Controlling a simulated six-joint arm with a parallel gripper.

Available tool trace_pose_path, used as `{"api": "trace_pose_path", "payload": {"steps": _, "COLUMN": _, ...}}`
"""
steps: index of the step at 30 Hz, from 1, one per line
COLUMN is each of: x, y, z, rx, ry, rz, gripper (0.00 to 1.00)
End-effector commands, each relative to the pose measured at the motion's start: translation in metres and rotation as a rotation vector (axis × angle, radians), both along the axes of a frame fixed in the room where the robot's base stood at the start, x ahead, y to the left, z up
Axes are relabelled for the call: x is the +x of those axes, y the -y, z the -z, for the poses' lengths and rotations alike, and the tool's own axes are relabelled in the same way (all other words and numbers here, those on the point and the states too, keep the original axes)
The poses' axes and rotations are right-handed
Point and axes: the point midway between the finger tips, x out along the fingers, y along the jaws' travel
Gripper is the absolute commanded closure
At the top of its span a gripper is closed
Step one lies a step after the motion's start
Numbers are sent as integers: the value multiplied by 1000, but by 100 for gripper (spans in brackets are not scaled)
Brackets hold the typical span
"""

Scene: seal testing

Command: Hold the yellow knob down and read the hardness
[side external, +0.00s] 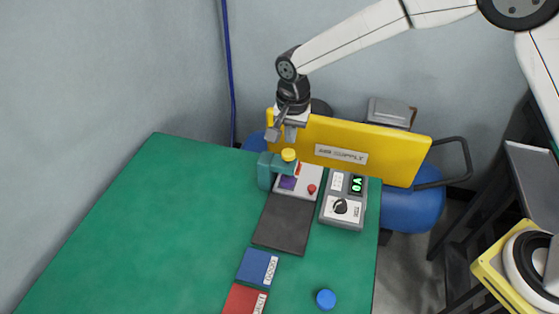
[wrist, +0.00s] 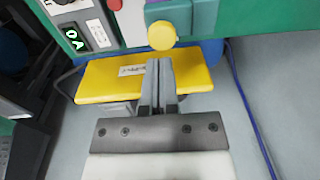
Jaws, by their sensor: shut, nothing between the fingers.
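The yellow knob (side external: 289,155) is a round cap on top of a teal stand (side external: 265,172) at the back of the green table. It also shows in the wrist view (wrist: 161,36). My gripper (side external: 290,139) is shut and empty, pointing down just above the knob with a small gap in the side view. In the wrist view my closed fingertips (wrist: 158,62) show just short of the knob. A grey meter box (side external: 343,200) stands right of the stand. Its green display (wrist: 74,38) seems to read 0A in the wrist view.
A yellow AIR SUPPLY panel (side external: 390,150) stands behind the tester. A dark plate (side external: 284,223), blue block (side external: 258,267), red block (side external: 245,300) and blue disc (side external: 326,299) lie in front. The left of the green table (side external: 150,230) is clear.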

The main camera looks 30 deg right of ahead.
Motion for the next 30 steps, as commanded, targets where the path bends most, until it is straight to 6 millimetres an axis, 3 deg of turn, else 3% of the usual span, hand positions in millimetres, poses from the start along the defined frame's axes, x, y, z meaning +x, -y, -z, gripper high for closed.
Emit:
{"api": "trace_pose_path", "payload": {"steps": 9, "x": 2, "y": 0, "z": 34, "rx": 0, "ry": 0, "rz": 0, "gripper": 100}}
{"api": "trace_pose_path", "payload": {"steps": 24, "x": 2, "y": 0, "z": 40, "rx": 1, "ry": 2, "rz": 0, "gripper": 100}}
{"api": "trace_pose_path", "payload": {"steps": 30, "x": 2, "y": 0, "z": 55, "rx": -1, "ry": -2, "rz": 0, "gripper": 100}}
